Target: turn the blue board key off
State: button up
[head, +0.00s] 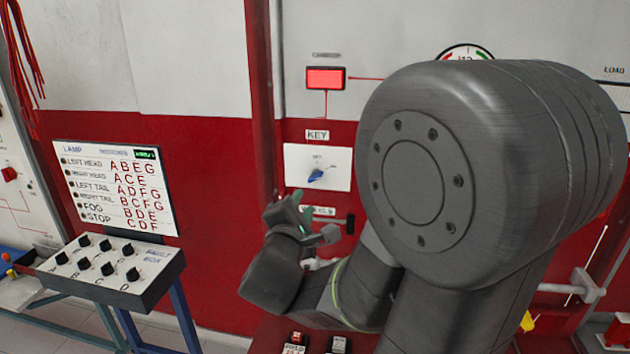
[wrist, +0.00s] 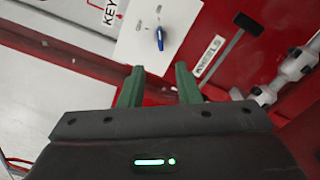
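The blue board key (head: 316,175) sits on a white plate (head: 335,160) under a KEY label on the red board. Its knob is turned at an angle, pointing to the lower left in the head view.
A red lit indicator (head: 325,78) is above the key. A black lever (head: 349,223) with a label is below the plate. A lamp chart (head: 115,185) and a knob box (head: 112,270) stand at left. White pipe fittings (wrist: 300,65) show at right in the wrist view.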

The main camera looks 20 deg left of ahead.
aim_at(314, 180)
jog(key=p+x, duration=0.3)
jog(key=x, duration=0.8)
jog(key=shift+w+d, duration=0.1)
jog(key=shift+c, duration=0.4)
grip_shut()
